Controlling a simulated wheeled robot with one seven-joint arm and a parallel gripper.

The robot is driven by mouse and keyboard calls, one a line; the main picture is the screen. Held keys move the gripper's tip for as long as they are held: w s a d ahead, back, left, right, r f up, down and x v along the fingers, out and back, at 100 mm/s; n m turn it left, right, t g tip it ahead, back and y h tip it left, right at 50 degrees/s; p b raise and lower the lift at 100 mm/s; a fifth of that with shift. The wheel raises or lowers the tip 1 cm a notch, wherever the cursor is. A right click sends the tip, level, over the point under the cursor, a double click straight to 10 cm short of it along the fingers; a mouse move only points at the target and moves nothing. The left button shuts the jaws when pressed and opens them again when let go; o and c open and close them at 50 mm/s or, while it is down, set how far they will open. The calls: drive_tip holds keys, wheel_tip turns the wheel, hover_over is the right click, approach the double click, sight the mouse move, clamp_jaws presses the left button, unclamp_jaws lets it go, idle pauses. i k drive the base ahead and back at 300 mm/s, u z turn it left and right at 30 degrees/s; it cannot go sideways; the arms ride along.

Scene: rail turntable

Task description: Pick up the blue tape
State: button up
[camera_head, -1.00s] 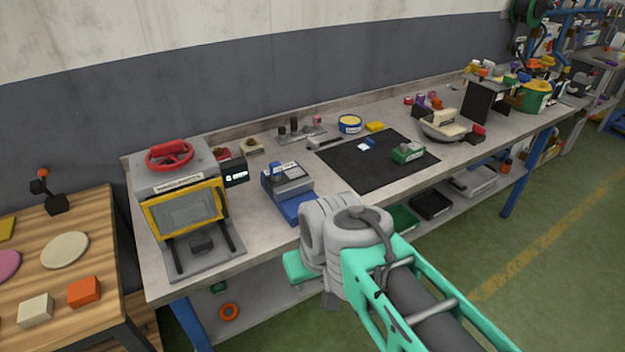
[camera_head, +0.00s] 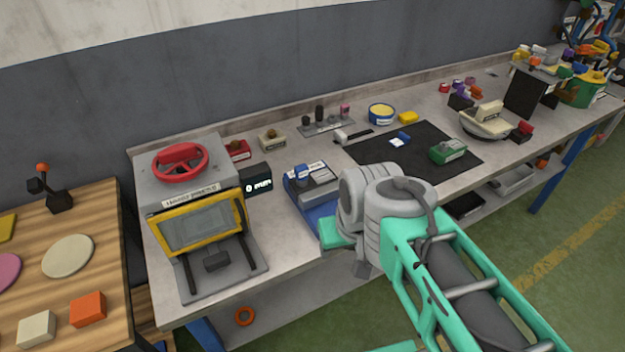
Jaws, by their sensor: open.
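A round blue roll-like thing with a pale yellow top (camera_head: 381,113) stands near the back of the workbench, behind the black mat; it may be the blue tape, but I cannot tell for certain. A small blue item with a white patch (camera_head: 399,140) lies on the black mat, too small to identify. My arm reaches in from the lower right, its grey joint in front of the bench's front edge. My gripper's fingers do not show.
The grey workbench (camera_head: 290,245) holds a press with a red wheel (camera_head: 180,162), a blue device (camera_head: 311,184), a green block (camera_head: 447,151) on the black mat (camera_head: 440,178) and a bowl-like scale (camera_head: 486,122). A wooden table (camera_head: 95,235) stands at left.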

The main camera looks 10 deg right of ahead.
sight(402, 139)
drive_tip(key=u, duration=3.75)
drive_tip(key=k, duration=1.75)
drive_tip(key=z, duration=1.75)
drive_tip(key=i, duration=0.5)
